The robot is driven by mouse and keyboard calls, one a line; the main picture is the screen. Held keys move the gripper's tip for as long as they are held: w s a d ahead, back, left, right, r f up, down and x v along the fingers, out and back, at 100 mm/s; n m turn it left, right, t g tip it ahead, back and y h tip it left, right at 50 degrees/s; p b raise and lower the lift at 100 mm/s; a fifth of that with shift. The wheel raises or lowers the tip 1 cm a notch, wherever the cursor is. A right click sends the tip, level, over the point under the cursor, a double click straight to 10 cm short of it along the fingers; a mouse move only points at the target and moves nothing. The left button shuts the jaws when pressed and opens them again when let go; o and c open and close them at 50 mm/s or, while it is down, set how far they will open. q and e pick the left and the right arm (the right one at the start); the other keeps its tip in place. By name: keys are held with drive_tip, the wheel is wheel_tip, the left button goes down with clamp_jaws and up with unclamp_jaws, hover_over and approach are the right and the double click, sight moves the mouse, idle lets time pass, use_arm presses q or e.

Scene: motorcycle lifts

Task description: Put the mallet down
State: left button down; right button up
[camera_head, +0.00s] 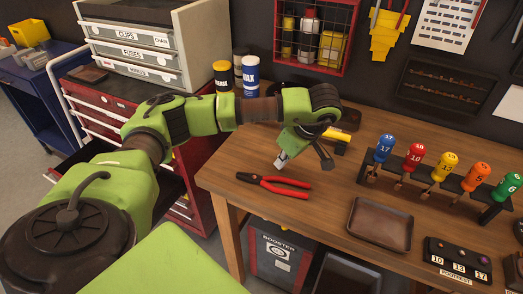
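My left gripper (303,157) hangs over the wooden workbench (245,192), pointing down with its fingers spread apart. I see nothing clearly held between them. Just right of and behind it, a yellow piece (335,135) shows, with a second yellow bit close below it. This may be the mallet, but the gripper partly covers it and I cannot make out a head and handle. Red-handled pliers (286,187) lie on the bench in front of the gripper, apart from it. My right gripper is not in view.
A rack holds several numbered, coloured screwdrivers (445,164) at the right. A brown tray (380,223) and a black socket block (457,262) lie at the front right. Bottles (250,76) and a red wire basket (315,38) are behind. Bench between pliers and tray is clear.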

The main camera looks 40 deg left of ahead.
use_arm(q)
drive_tip(key=c, duration=2.2)
unclamp_jaws()
drive_tip(key=shift+c, duration=0.2)
drive_tip(key=shift+r, duration=0.1)
